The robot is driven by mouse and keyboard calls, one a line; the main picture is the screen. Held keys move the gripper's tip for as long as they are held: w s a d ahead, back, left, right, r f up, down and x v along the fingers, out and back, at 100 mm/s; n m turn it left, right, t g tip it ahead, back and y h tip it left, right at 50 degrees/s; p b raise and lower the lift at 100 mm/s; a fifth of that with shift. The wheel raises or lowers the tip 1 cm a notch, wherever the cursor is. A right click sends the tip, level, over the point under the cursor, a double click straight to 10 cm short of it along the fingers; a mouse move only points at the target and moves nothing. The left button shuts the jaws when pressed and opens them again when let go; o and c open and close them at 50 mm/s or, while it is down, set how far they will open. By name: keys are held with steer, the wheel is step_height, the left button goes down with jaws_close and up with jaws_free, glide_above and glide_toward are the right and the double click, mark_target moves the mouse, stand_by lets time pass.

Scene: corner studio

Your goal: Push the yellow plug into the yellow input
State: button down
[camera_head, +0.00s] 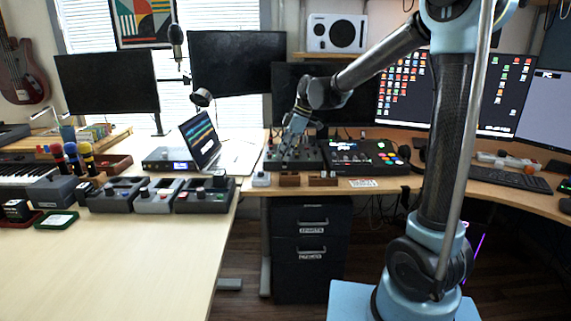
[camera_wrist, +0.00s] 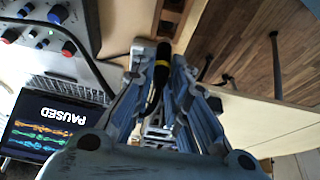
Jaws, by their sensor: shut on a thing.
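A black plug with a yellow band (camera_wrist: 160,65) is between the fingers of my gripper (camera_wrist: 158,78) in the wrist view. The fingers are shut on it, and they hide part of its body. The plug is too small to make out there. I cannot pick out the yellow input in either view, nor tell whether the plug touches anything.
The mixer's knobs (camera_wrist: 58,14) and a laptop screen reading PAUSED (camera_wrist: 40,135) lie left in the wrist view. A black pad controller (camera_head: 362,157) is right of the mixer. The near tabletop (camera_head: 120,270) is largely clear.

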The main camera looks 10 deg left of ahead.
steer(key=shift+r, duration=2.4)
